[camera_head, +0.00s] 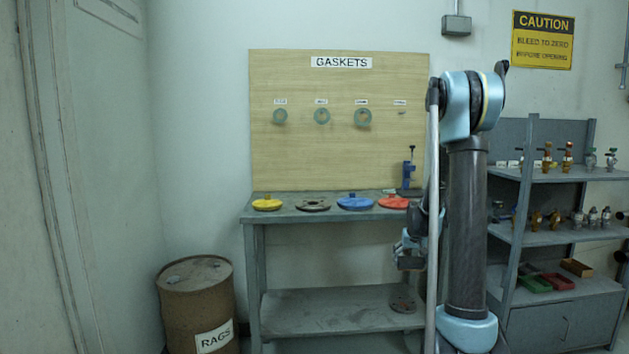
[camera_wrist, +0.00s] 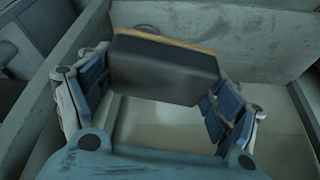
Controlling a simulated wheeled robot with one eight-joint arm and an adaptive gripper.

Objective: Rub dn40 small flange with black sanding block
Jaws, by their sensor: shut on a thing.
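My gripper (camera_head: 410,247) is in front of the right part of the bench, below the tabletop level. In the wrist view its two fingers are shut on the black sanding block (camera_wrist: 165,72), which has a tan far edge. A small dark grey-brown flange (camera_head: 403,302) lies on the bench's lower shelf at the right, below my gripper. Another dark flange (camera_head: 313,204) lies on the bench top. No size marking is readable on either. A dark round edge (camera_wrist: 148,29) shows just beyond the block, mostly hidden by it.
Yellow (camera_head: 267,203), blue (camera_head: 355,201) and red (camera_head: 393,202) discs lie on the bench top (camera_head: 290,216). A blue upright tool (camera_head: 409,172) stands behind them. A rag drum (camera_head: 197,300) is at left; a valve shelf (camera_head: 560,240) is at right. The lower shelf's left is clear.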

